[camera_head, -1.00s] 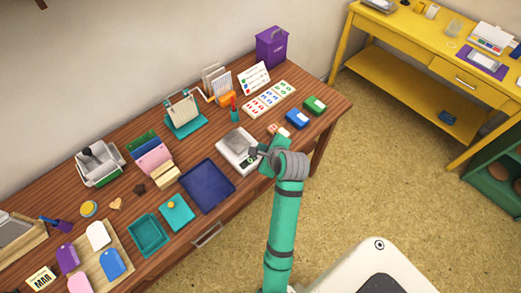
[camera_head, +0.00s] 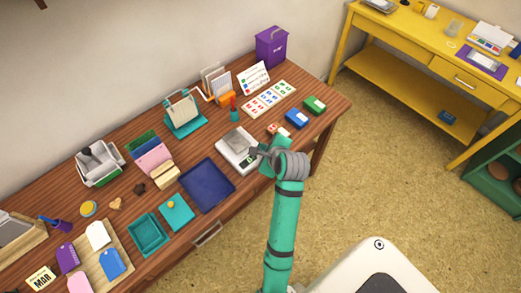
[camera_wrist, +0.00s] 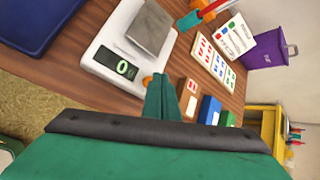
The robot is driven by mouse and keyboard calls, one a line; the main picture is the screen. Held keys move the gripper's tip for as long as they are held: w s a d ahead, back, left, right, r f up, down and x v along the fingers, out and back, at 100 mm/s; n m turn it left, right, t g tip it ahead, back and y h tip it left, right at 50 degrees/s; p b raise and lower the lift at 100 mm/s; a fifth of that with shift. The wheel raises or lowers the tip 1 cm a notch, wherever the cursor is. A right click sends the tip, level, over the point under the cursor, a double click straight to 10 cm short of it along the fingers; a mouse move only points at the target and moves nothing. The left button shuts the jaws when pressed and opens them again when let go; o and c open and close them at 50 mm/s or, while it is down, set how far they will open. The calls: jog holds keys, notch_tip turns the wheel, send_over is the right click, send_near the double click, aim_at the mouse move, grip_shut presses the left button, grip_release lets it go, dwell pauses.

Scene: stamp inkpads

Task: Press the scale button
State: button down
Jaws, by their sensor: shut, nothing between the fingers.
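The white scale (camera_head: 232,158) with a grey weighing plate (camera_head: 239,140) stands on the wooden desk, and nothing lies on its plate. In the wrist view the scale (camera_wrist: 92,50) has a dark display (camera_wrist: 110,66) with a green-white digit that looks like 0. A small orange button (camera_wrist: 148,80) shows at its corner beside the display, partly hidden by my fingers. My gripper (camera_wrist: 162,80) is shut and empty, with its fingertips right at the button. I cannot tell whether they touch it. In the head view my gripper (camera_head: 257,151) is at the scale's right front edge.
A dark blue tray (camera_head: 207,186) lies left of the scale. A blue inkpad (camera_head: 296,118), a green inkpad (camera_head: 315,105) and a stamped card sheet (camera_head: 268,99) lie to its right.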

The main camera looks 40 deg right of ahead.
jog(key=shift+a+f, duration=0.1)
jog(key=shift+w+f, duration=0.2)
jog(key=shift+f, duration=0.2)
dwell(0.5)
jog(key=shift+s+r, duration=0.1)
jog(key=shift+r, duration=0.4)
notch_tip(320, 180, up, 6)
dwell(0.9)
